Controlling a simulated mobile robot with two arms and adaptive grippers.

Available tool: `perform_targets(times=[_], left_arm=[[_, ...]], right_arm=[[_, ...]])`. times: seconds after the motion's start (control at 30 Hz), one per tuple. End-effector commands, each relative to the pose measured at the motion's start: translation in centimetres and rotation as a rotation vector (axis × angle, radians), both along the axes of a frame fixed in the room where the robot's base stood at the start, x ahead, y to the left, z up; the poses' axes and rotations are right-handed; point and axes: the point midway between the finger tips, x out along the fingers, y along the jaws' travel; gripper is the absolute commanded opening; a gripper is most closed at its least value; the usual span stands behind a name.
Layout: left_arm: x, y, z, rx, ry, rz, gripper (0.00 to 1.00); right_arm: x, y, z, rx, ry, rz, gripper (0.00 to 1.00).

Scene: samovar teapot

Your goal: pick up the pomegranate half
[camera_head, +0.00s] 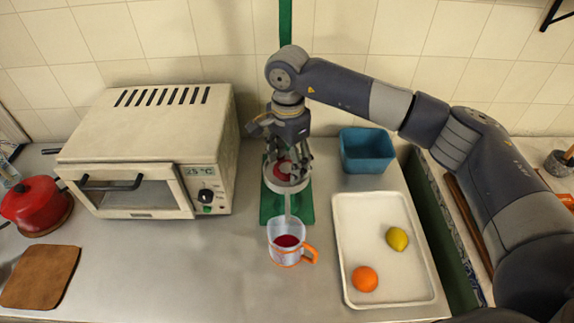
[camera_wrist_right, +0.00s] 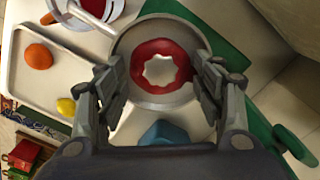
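The pomegranate half (camera_head: 284,167) is a red piece in the round metal cup (camera_head: 301,185) of the green juicer press (camera_head: 298,212). In the right wrist view it looks like a red ring (camera_wrist_right: 136,66) around a pale star-shaped middle, inside the metal cup (camera_wrist_right: 160,105). My right gripper (camera_head: 287,166) points down over the cup. Its fingers (camera_wrist_right: 160,88) are spread on either side of the red piece, with a visible gap to it, and hold nothing. The fingers partly hide the piece in the head view. My left gripper is not in view.
A clear jug (camera_head: 282,257) with red juice stands in front of the press. A white tray (camera_head: 382,289) holds an orange (camera_head: 364,279) and a lemon (camera_head: 397,238). A blue bin (camera_head: 367,155) stands behind it. A toaster oven (camera_head: 140,135) is left, with open counter in front.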

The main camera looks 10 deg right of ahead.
Motion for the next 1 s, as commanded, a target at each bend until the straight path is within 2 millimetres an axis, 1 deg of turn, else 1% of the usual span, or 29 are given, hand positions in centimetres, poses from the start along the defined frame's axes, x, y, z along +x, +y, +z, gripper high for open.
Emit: perform_targets(times=[0.03,0.1,0.4,0.53,0.67,0.8,0.83,1.0], left_arm=[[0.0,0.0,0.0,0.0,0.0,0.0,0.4],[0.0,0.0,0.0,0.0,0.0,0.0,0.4],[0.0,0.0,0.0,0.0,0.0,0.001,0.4],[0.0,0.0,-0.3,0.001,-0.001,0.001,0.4],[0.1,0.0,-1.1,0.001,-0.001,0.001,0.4],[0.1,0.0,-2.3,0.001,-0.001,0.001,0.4],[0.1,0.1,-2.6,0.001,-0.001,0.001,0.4],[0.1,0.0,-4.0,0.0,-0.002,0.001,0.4]], right_arm=[[0.0,0.0,0.0,0.0,0.0,0.0,0.41],[0.0,0.0,0.0,0.0,0.0,0.0,0.27],[0.0,0.0,0.1,0.0,0.0,-0.001,0.27],[0.1,0.0,0.3,0.001,-0.002,-0.001,0.27],[0.1,0.0,1.3,0.002,-0.004,-0.001,0.27],[0.1,0.0,3.1,0.002,-0.006,-0.001,0.27],[-0.1,0.2,3.4,0.001,-0.005,0.002,0.27],[-3.1,2.9,3.6,0.001,-0.003,0.007,0.27]])
